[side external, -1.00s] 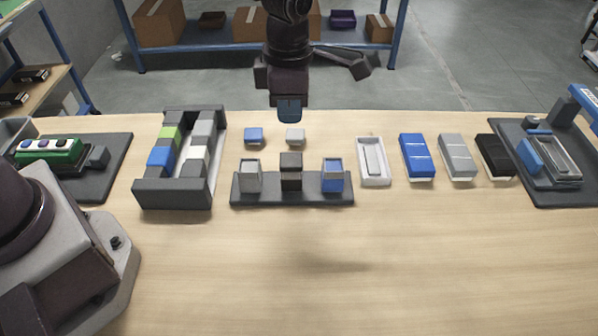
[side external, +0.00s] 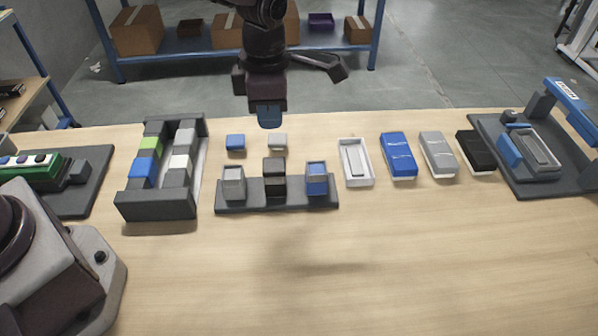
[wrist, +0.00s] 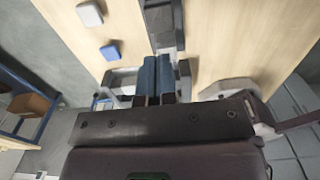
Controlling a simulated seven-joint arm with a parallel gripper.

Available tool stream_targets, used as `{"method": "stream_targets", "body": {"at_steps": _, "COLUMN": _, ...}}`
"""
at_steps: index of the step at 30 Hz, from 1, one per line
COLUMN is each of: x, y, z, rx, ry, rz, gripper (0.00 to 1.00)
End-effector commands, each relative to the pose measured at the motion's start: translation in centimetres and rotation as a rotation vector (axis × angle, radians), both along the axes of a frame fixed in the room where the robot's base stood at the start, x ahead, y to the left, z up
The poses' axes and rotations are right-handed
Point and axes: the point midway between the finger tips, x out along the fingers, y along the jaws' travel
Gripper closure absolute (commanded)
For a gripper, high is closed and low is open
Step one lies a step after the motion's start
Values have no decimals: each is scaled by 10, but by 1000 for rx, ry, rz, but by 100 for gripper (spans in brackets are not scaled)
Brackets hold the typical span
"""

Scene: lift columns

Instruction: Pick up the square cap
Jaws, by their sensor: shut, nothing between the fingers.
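Two small square caps lie on the table behind the column stand: a blue cap (side external: 235,142) and a light grey cap (side external: 278,141). Both also show in the wrist view, the blue cap (wrist: 111,51) and the pale cap (wrist: 89,14), left of my fingers. My gripper (side external: 269,118) is shut and empty, its blue fingertips above the table, appearing just behind the caps. The dark stand (side external: 230,208) carries a grey column (side external: 233,184), a black column (side external: 274,178) and a blue column (side external: 317,179). The black one stands taller.
A dark rack (side external: 157,207) with coloured blocks stands left. A white tray (side external: 356,163), a blue box (side external: 398,156), a grey box (side external: 438,156) and a black box (side external: 476,153) line up right. A dark fixture (side external: 545,184) is far right.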

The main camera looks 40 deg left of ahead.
Motion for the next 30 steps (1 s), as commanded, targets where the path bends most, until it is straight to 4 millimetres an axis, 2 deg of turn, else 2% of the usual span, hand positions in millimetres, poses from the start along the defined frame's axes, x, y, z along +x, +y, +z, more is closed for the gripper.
{"method": "stream_targets", "body": {"at_steps": 13, "x": 0, "y": 0, "z": 0, "rx": 0, "ry": 0, "rz": 0, "gripper": 100}}
{"method": "stream_targets", "body": {"at_steps": 21, "x": 0, "y": 0, "z": 0, "rx": 0, "ry": 0, "rz": 0, "gripper": 38}}
{"method": "stream_targets", "body": {"at_steps": 23, "x": 0, "y": 0, "z": 0, "rx": 0, "ry": 0, "rz": 0, "gripper": 26}}
{"method": "stream_targets", "body": {"at_steps": 30, "x": 0, "y": 0, "z": 0, "rx": 0, "ry": 0, "rz": 1, "gripper": 26}}
